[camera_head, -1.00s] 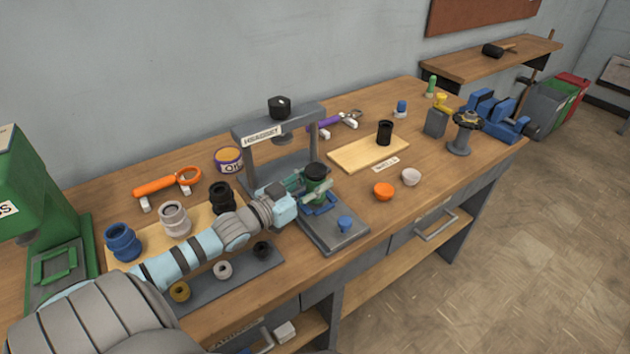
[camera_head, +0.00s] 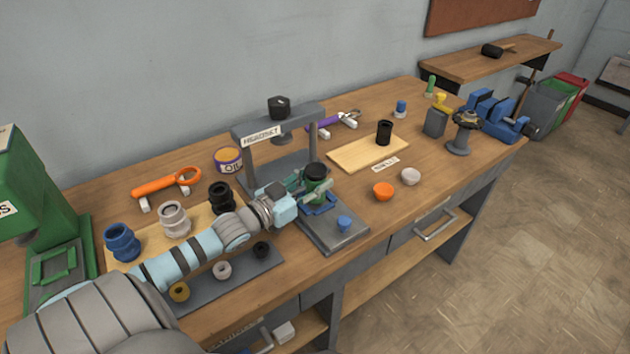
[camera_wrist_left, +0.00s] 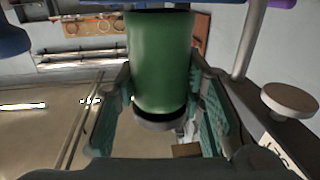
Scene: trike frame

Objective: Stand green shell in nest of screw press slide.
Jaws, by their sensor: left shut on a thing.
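The green shell (camera_head: 318,187), with a dark top, stands roughly upright at the front of the grey screw press (camera_head: 318,117). My left gripper (camera_head: 316,191) is shut on it from the left; the shell also fills the middle of the left wrist view (camera_wrist_left: 160,62), between both fingers. The blue nest (camera_head: 321,209) on the grey slide (camera_head: 338,238) is just under the shell. The fingers partly hide the nest, and I cannot tell whether the shell's base is seated in it. A blue knob (camera_head: 344,222) is near the slide's front end. My right gripper is not in view.
A wooden board with a black cylinder (camera_head: 384,132) lies right of the press. An orange cup (camera_head: 383,191) and a white cup (camera_head: 411,176) stand near the slide. Ribbed couplings (camera_head: 174,219) and a grey ring tray (camera_head: 230,281) lie left, close to my arm.

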